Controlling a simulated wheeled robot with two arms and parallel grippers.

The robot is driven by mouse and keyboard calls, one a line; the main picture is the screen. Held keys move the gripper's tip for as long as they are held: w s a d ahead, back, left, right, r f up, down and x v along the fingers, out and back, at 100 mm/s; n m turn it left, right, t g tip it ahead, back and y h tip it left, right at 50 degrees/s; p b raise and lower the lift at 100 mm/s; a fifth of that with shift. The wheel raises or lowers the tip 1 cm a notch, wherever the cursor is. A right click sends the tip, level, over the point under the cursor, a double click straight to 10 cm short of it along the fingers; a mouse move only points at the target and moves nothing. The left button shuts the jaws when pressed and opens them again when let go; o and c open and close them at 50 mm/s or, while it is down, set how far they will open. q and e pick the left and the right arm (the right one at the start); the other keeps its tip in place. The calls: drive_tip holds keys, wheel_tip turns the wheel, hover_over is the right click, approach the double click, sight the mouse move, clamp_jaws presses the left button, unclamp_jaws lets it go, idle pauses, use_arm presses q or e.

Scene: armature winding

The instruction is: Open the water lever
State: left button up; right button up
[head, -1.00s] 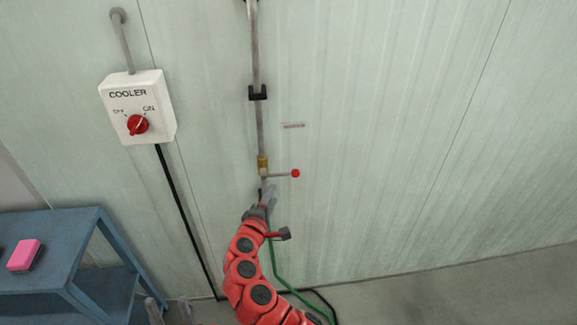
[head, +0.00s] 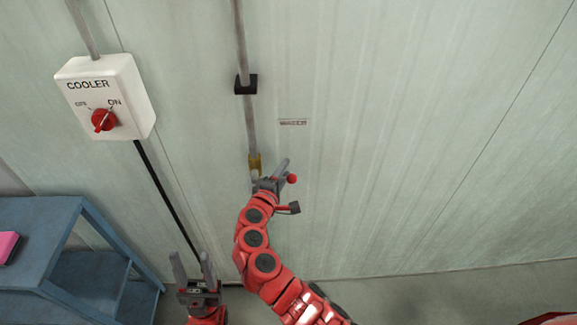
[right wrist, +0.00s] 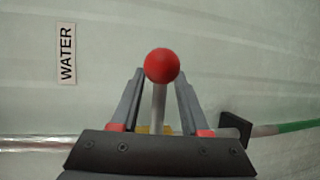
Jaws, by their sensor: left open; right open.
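The water lever has a thin grey handle ending in a red ball (head: 292,178). My right gripper (head: 282,172) is at the lever and hides most of the handle in the head view. In the right wrist view the red ball (right wrist: 162,66) and handle lie between the two spread fingers (right wrist: 160,95). I see a gap on both sides of the handle. My left gripper (head: 192,266) is open and empty, low at the left, away from the lever.
A white cooler box (head: 105,97) with a red knob (head: 103,120) is on the wall at the left. A blue table (head: 45,215) with a pink block (head: 7,245) stands below it. A WATER label (right wrist: 66,54) is beside the lever. The wall to the right is clear.

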drive_tip(key=shift+s+a+r, duration=0.2)
drive_tip(key=shift+s, duration=0.15)
drive_tip(key=shift+c, duration=0.2)
drive_tip(key=shift+w, duration=0.1)
clamp_jaws()
drive_tip(key=shift+d, duration=0.1)
idle(0.6)
